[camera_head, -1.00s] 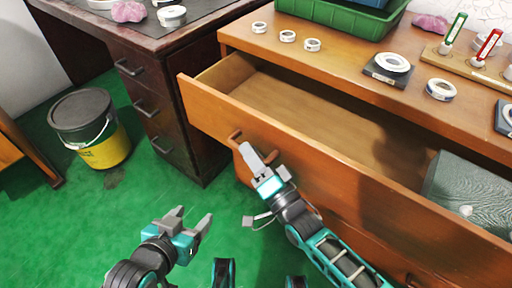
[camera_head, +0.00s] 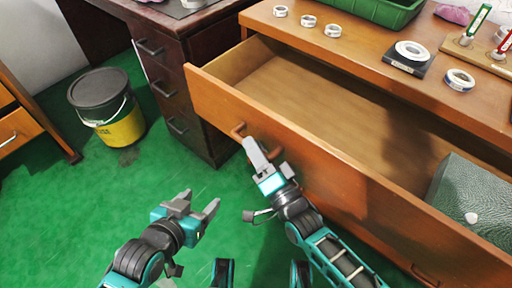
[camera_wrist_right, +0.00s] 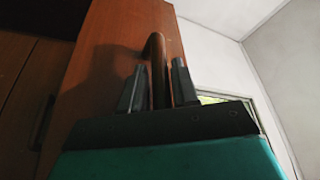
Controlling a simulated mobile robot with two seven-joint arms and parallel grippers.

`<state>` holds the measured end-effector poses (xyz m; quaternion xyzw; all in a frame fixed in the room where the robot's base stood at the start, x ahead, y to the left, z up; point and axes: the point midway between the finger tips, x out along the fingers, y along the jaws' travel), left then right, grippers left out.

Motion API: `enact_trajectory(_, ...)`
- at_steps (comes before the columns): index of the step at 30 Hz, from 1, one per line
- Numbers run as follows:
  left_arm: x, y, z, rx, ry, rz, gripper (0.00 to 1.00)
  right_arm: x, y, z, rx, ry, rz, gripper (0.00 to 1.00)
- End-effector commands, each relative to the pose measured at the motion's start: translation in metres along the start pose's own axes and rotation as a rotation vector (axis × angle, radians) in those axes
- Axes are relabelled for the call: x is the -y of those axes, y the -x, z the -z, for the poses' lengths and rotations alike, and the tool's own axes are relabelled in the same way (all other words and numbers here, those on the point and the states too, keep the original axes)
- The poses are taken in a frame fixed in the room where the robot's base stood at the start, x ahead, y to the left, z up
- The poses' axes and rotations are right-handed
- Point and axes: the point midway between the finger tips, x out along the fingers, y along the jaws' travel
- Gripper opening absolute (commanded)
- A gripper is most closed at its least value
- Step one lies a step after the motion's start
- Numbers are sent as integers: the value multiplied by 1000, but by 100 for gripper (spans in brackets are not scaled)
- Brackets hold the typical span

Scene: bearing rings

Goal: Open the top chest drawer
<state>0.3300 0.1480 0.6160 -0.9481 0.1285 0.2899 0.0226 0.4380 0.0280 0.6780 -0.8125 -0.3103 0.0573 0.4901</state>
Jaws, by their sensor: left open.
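The top chest drawer (camera_head: 330,190) of the orange-brown wooden chest (camera_head: 360,55) stands well open, its inside showing. My right gripper (camera_head: 258,150) is at the drawer's front, with its fingers on the brown bar handle (camera_head: 238,130). In the right wrist view the handle (camera_wrist_right: 158,75) runs between the two fingers, which sit close on both sides of it. My left gripper (camera_head: 198,205) is open and empty above the green floor, left of the drawer front.
A grey-green box (camera_head: 465,195) lies in the drawer's right part. Rings (camera_head: 308,22), a dark block with a ring (camera_head: 408,56) and a green crate (camera_head: 370,12) are on the chest top. A dark cabinet (camera_head: 170,75) and a yellow-black bucket (camera_head: 108,108) stand left. The floor between is clear.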

Motion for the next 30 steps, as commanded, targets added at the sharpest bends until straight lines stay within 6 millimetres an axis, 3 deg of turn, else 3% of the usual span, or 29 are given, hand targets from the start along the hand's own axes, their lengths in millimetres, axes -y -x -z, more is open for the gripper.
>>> enact_trajectory(4,0,0,0,1,0,0,63,0,0,0,0,0,0,44)
enact_trajectory(14,0,1,1,1,0,0,63,0,6,1,0,1,0,44)
enact_trajectory(30,0,8,12,-2,0,2,63,0,110,0,2,1,-2,44)
